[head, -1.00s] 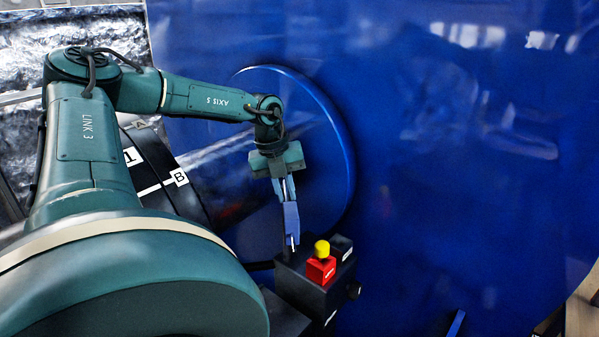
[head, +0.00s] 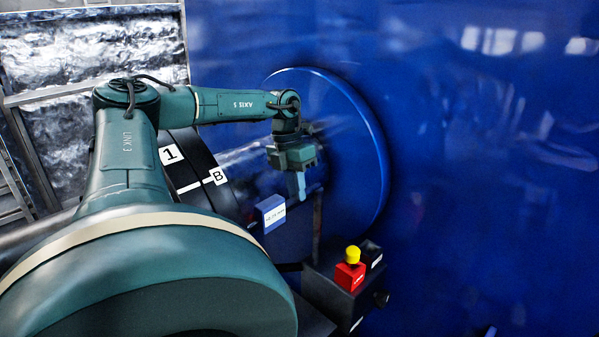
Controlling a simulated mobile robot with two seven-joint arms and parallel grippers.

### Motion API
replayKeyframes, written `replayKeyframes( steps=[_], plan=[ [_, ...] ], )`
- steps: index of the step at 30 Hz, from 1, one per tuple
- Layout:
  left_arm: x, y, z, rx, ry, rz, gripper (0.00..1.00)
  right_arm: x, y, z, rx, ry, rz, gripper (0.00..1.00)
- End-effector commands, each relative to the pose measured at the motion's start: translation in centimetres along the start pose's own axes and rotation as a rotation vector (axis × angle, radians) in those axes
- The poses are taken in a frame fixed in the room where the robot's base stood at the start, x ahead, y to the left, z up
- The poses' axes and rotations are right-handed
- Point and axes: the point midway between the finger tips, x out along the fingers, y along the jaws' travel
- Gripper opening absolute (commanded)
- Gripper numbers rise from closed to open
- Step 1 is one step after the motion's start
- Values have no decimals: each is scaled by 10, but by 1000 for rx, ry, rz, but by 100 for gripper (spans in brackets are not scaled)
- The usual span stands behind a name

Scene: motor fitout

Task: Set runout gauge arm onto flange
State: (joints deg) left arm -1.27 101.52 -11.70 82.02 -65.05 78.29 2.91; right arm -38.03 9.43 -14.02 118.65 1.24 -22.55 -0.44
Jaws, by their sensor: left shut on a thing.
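My left gripper (head: 297,186) points down in front of the large blue round flange (head: 352,135). It is shut on a small blue piece with a white label (head: 270,214), which I take to be the gauge arm. The fingertips partly hide how it is gripped. The piece hangs at the lower left of the fingers, in front of the flange's lower left part. I cannot tell whether it touches the flange. My right gripper is not in view.
A dark control box with a red block and yellow button (head: 352,266) stands below the gripper. A thin dark upright post (head: 317,225) rises near it. A dark cylinder with labels 1 and B (head: 192,172) lies left of the flange. A large blue wall (head: 480,190) fills the right.

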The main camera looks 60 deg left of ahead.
Motion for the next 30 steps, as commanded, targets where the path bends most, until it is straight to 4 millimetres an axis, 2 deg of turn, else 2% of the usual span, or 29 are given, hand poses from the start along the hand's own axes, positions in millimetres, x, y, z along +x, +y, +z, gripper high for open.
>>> replayKeyframes(
  steps=[19, 20, 27, 30],
  plan=[
    [-2, 5, 1, 49, 8, 5, 0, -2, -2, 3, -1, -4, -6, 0],
    [-2, 5, 1, 49, 8, 5, 17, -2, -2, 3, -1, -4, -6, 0],
    [-1, 4, 1, 47, 8, 3, 36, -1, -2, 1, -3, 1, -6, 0],
    [-1, 4, 1, 47, 8, 2, 36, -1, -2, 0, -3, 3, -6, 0]
  ],
)
